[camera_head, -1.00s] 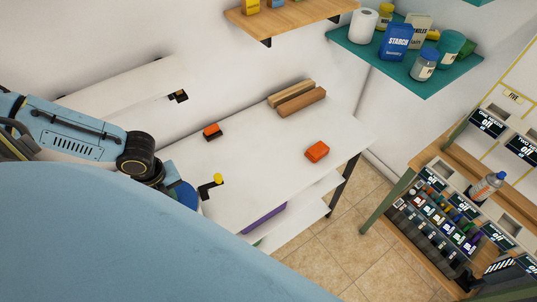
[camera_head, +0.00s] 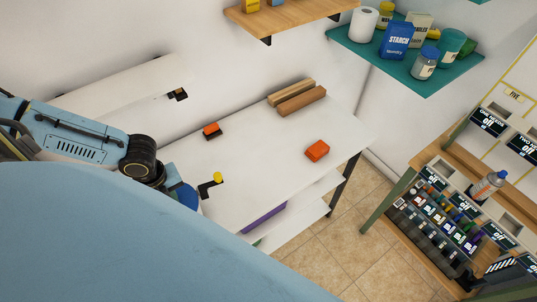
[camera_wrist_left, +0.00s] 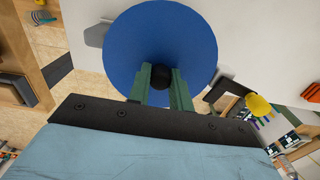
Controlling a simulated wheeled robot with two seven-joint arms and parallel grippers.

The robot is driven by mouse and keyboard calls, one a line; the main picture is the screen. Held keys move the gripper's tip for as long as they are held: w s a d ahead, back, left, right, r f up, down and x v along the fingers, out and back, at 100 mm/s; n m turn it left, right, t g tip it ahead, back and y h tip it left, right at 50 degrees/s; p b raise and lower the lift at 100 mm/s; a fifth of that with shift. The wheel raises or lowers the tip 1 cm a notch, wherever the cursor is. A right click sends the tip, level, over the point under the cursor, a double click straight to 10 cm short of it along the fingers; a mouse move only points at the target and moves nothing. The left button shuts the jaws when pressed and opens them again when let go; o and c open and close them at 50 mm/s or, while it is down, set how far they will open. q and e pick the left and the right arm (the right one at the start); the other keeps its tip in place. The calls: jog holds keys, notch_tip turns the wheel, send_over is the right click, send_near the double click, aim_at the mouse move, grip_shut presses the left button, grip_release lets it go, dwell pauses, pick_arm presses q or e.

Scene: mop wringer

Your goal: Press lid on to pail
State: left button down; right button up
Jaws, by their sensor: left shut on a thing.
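A round blue lid (camera_wrist_left: 165,28) with a dark knob in its middle fills the upper part of the left wrist view. My left gripper (camera_wrist_left: 160,78) has its green fingers shut on the dark knob. In the head view, part of the blue lid (camera_head: 184,197) shows over the left end of the white table, largely hidden by my left arm. I cannot make out the pail; a flat grey piece (camera_wrist_left: 95,34) sticks out past the lid's left edge. My right gripper is not in view.
The white table (camera_head: 255,155) has a black piece with a yellow knob (camera_head: 217,176) close to the lid, an orange-and-black block (camera_head: 211,130), an orange block (camera_head: 317,150) and wooden bars (camera_head: 301,102). Its middle is clear. A teal shelf (camera_head: 400,75) holds several containers.

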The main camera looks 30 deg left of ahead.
pick_arm(q)
jog(key=shift+f, duration=0.1)
dwell(0.3)
jog(key=c, duration=1.2)
grip_release()
notch_tip(320, 180, up, 13)
jog(key=shift+r+p, duration=0.2)
jog(key=shift+p, duration=0.15)
